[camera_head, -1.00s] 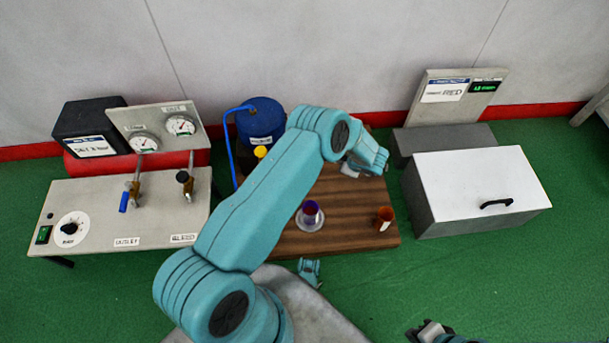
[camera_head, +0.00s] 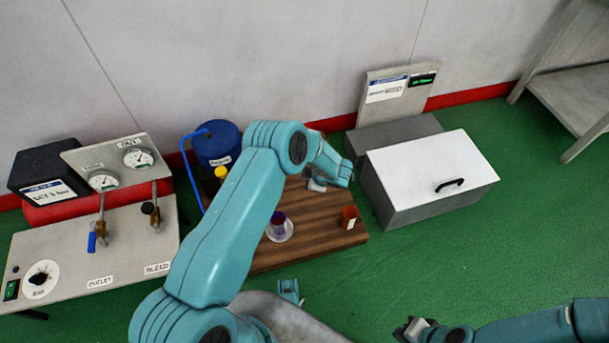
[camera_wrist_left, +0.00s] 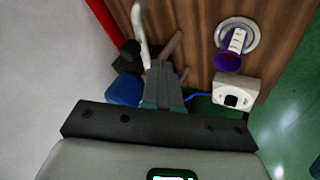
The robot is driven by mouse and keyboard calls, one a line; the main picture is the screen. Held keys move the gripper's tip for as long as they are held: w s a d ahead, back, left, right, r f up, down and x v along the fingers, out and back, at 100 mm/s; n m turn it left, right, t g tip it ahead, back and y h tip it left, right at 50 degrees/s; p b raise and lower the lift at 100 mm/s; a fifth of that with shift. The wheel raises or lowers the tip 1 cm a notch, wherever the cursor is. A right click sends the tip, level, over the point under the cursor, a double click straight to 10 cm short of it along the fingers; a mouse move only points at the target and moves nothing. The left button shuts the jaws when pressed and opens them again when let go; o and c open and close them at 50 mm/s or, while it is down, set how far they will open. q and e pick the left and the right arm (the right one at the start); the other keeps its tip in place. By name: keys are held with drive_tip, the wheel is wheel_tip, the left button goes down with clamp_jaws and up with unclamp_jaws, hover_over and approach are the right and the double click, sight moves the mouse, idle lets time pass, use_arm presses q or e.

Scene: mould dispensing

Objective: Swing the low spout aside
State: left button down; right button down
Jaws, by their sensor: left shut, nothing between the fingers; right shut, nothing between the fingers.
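In the left wrist view, a pale curved pipe (camera_wrist_left: 143,38) stands over the wooden table, next to a brownish bar (camera_wrist_left: 173,45); I cannot tell which of them is the low spout. My left gripper (camera_wrist_left: 165,76) is shut with nothing in it, its tips close to the bar; I cannot tell whether they touch. In the head view my left arm hides the spout area. My right gripper (camera_head: 415,329) is shut and empty at the bottom.
A gauge panel with valves (camera_head: 100,240) stands left. A grey box with a white lid (camera_head: 430,175) stands right.

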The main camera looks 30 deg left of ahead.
use_arm(q)
drive_tip(key=v, duration=0.2)
drive_tip(key=p+v, duration=0.1)
drive_tip(key=v, duration=0.3)
drive_tip(key=shift+w+p, duration=0.35)
drive_tip(key=shift+w, duration=0.05)
